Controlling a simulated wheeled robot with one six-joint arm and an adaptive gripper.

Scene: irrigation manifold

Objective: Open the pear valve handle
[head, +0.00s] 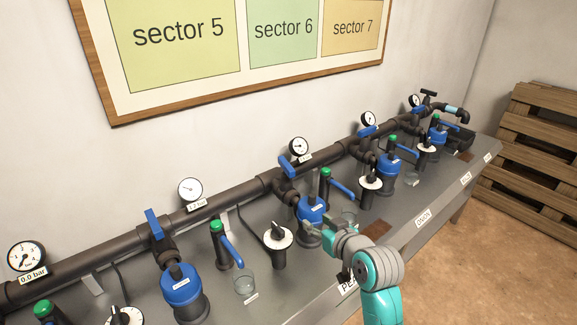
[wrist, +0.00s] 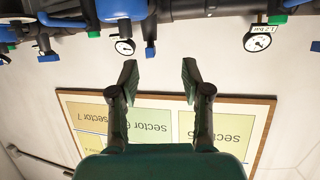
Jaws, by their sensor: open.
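A bench-edge label starting "PEA" (head: 348,285) is partly hidden by my arm. Behind it, in line, stand a blue-topped filter (head: 312,207) and a blue lever (head: 287,166) at the main pipe. A green-capped post (head: 325,175) beside the filter carries another blue handle (head: 342,188). I cannot tell which handle is the pear valve's. My gripper (head: 306,232) is open and empty, low in front of the filter. In the upside-down wrist view, my open fingers (wrist: 160,75) point toward the pipework; the lever (wrist: 150,51) and the handle (wrist: 62,20) appear beyond, apart from them.
Gauges (head: 298,147) line the dark pipe (head: 230,195). A white-dialled timer (head: 278,236) and a glass (head: 244,282) stand left of my gripper. More filters, such as one on the right (head: 388,175), crowd the grey bench. Wooden pallets (head: 535,150) stand at the right.

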